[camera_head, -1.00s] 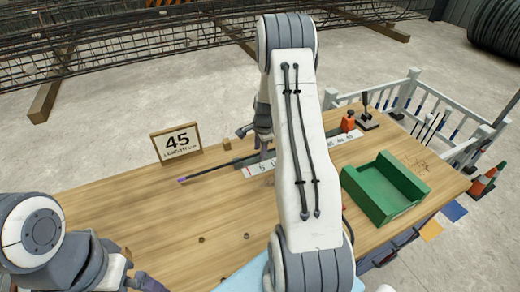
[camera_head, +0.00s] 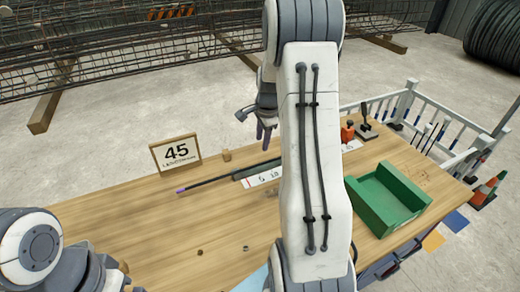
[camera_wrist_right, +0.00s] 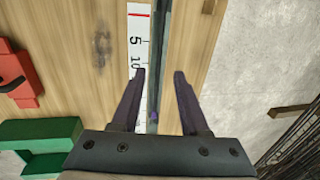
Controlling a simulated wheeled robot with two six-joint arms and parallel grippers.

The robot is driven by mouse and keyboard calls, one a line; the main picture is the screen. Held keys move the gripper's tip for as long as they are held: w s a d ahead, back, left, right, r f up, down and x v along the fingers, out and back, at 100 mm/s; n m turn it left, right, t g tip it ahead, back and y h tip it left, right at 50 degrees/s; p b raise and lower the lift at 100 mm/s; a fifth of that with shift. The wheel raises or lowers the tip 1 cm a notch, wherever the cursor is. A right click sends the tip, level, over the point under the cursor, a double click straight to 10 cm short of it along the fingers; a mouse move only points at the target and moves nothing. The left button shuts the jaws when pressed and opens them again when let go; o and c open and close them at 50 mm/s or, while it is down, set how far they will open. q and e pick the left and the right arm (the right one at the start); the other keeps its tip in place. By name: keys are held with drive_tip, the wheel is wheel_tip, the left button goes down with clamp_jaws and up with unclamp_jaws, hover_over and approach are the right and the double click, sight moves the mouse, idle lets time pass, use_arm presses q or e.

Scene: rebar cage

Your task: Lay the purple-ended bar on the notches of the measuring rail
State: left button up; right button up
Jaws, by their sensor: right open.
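The thin dark bar with a purple end (camera_head: 182,190) lies along the measuring rail, its purple left end sticking out past the rail over the wooden bench. The white numbered rail strip (camera_head: 262,178) is partly hidden by my right arm. My right gripper (camera_head: 266,136) is open and empty, raised above the rail. In the right wrist view, the open fingers (camera_wrist_right: 160,75) straddle the line of the rail strip (camera_wrist_right: 138,40), with a small purple spot between them. I cannot tell whether the bar sits in the notches. My left arm shows at lower left, its gripper out of frame.
A sign reading 45 (camera_head: 176,153) stands behind the bar. A green bin (camera_head: 388,197) is on the right of the bench (camera_head: 150,225). An orange object (camera_head: 347,132) sits near the rail's far end. Small dark bits lie in front; the front left is mostly clear.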

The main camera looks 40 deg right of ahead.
drive_tip(key=s+a+r+n, duration=0.2)
drive_tip(key=a+n, duration=0.3)
drive_tip(key=a, duration=0.4)
drive_tip(key=s+a+r+n+y, duration=0.15)
drive_tip(key=a+n, duration=0.25)
drive_tip(key=a, duration=0.5)
drive_tip(key=s+a+r+n, duration=0.3)
drive_tip(key=a+n, duration=0.2)
drive_tip(key=a, duration=0.5)
drive_tip(key=s+a+n+g, duration=0.1)
drive_tip(key=s+a+n, duration=0.3)
drive_tip(key=s+n, duration=0.3)
drive_tip(key=s+a+n+g, duration=0.1)
drive_tip(key=s+a+n, duration=0.4)
drive_tip(key=s, duration=0.7)
drive_tip(key=shift+a+r+n, duration=0.25)
drive_tip(key=shift+r+n, duration=0.05)
drive_tip(key=shift+n, duration=0.8)
